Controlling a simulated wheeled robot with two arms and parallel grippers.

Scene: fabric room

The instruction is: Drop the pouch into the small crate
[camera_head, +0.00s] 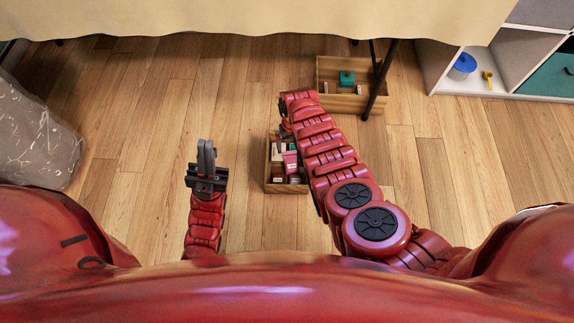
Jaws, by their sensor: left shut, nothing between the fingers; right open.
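The nearer, smaller wooden crate (267,176) stands on the floor in the middle, partly covered by my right arm. It holds several small packages, among them a pink one (291,161); I cannot tell whether one of these is the pouch. No pouch can be made out for sure elsewhere. My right gripper (285,126) is mostly hidden by its own wrist, at the far edge of this crate; only a dark part shows. It is open, and its fingertips are not clear. My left gripper (207,152) is shut and empty, left of the crate and apart from it.
A larger wooden crate (338,102) with a teal item (347,78) stands behind, next to a dark table leg (379,80). A cloth-covered table (250,15) spans the back. White shelving (444,73) is at right, a grey patterned cushion (35,135) at left.

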